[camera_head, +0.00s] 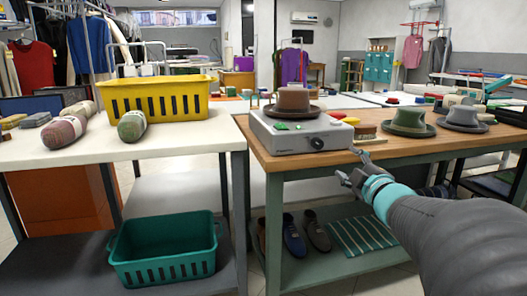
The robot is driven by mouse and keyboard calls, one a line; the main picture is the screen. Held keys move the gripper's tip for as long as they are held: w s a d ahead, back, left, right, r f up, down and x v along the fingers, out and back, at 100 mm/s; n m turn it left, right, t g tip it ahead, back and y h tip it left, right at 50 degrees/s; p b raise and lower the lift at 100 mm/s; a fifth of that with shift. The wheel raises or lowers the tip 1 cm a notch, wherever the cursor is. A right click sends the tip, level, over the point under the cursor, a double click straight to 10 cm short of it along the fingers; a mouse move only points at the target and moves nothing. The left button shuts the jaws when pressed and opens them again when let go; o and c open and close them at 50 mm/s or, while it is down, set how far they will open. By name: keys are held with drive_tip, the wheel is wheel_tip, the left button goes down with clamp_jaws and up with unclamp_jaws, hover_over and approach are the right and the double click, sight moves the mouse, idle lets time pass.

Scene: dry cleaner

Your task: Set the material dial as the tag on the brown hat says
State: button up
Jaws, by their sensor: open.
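The brown hat (293,101) sits on top of the light grey machine (270,139) on the wooden-topped table. A dark round dial (317,143) is on the machine's front face, toward its right end. Its setting is too small to read. No tag on the brown hat can be made out from here. My gripper (350,179) is open and empty, in front of the table's front edge. It is lower than the dial, to its right, and apart from it.
A green hat (409,121) and a grey hat (462,118) stand right of the machine, with a brush (365,132) nearer it. A yellow basket (155,95) is on the left white table. Shoes (293,236) and a teal basket (165,250) are below. A gap separates the tables.

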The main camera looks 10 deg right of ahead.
sight(319, 145)
drive_tip(key=w+n, duration=0.4)
drive_tip(key=n, duration=0.3)
drive_tip(key=w+a+n+y, duration=0.1)
drive_tip(key=w+n, duration=0.4)
drive_tip(key=n, duration=0.2)
drive_tip(key=w+n, duration=0.4)
drive_tip(key=n, duration=0.4)
drive_tip(key=shift+w+a+r+y+p, duration=0.15)
drive_tip(key=shift+w+a+y+p, duration=0.1)
drive_tip(key=shift+y+p, duration=0.1)
clamp_jaws()
